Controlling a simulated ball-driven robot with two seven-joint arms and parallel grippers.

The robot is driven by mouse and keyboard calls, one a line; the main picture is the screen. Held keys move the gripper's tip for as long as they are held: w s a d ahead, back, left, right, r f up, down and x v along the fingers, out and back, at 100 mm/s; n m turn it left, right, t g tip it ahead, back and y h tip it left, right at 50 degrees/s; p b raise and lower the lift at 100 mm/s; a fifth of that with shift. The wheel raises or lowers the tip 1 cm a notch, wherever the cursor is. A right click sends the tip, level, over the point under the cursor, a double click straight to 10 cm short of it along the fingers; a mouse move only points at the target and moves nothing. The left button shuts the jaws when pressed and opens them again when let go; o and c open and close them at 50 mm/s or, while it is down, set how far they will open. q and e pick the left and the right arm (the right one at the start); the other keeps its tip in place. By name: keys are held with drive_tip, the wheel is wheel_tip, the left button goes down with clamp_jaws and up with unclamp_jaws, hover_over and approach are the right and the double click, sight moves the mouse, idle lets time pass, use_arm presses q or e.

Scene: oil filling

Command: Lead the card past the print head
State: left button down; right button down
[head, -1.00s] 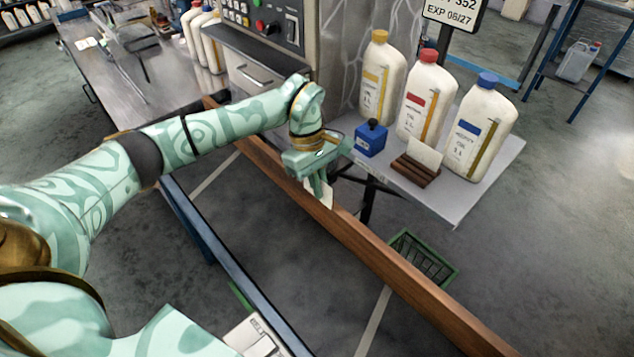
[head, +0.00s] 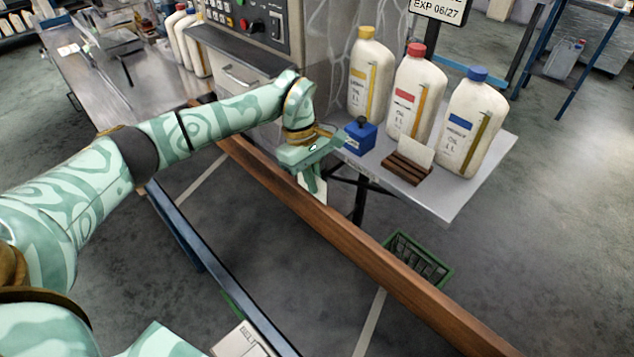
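My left gripper (head: 313,179) points down above the brown wooden rail, in front of the small table's left end. It appears shut on a small white card (head: 319,191), which shows at its fingertips and is partly hidden by them. A blue block with a black knob (head: 360,138) stands on the table's left corner, just right of the gripper and apart from it. Another white card (head: 416,151) stands tilted in a brown slotted holder (head: 406,169) on the table. I cannot make out a certain print head. My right gripper is not in view.
Several bottles stand on the table, with yellow-capped (head: 369,75), red-capped (head: 415,92) and blue-capped (head: 472,122) ones behind the holder. The wooden rail (head: 370,255) runs diagonally below the gripper. A green crate (head: 420,258) sits on the floor. A control panel (head: 245,22) is behind.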

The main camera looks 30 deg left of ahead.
use_arm(q)
drive_tip(key=shift+w+a+b, duration=0.25)
drive_tip(key=shift+w+a, duration=0.1)
drive_tip(key=shift+a, duration=0.65)
drive_tip(key=shift+w+a+b, duration=0.25)
drive_tip(key=shift+w+a, duration=0.1)
drive_tip(key=shift+a, duration=0.7)
drive_tip(key=shift+w+a+b, duration=0.25)
drive_tip(key=shift+w+a, duration=0.1)
drive_tip(key=shift+a, duration=0.65)
drive_tip(key=shift+w+a+b, duration=0.4)
drive_tip(key=shift+a+b, duration=0.05)
drive_tip(key=shift+a, duration=0.7)
drive_tip(key=shift+w+a+b, duration=0.4)
drive_tip(key=shift+a+b, duration=0.1)
drive_tip(key=shift+a, duration=0.7)
drive_tip(key=shift+w+a+b, duration=0.4)
drive_tip(key=shift+a+b, duration=0.05)
drive_tip(key=shift+a, duration=0.7)
drive_tip(key=shift+s+r+p, duration=0.2)
drive_tip(key=shift+r+p, duration=0.15)
drive_tip(key=shift+p, duration=0.1)
drive_tip(key=s+a+r+p, duration=0.2)
drive_tip(key=s+r+p, duration=0.3)
drive_tip(key=p, duration=0.4)
drive_tip(key=shift+s+a+r, duration=0.15)
drive_tip(key=shift+s, duration=0.5)
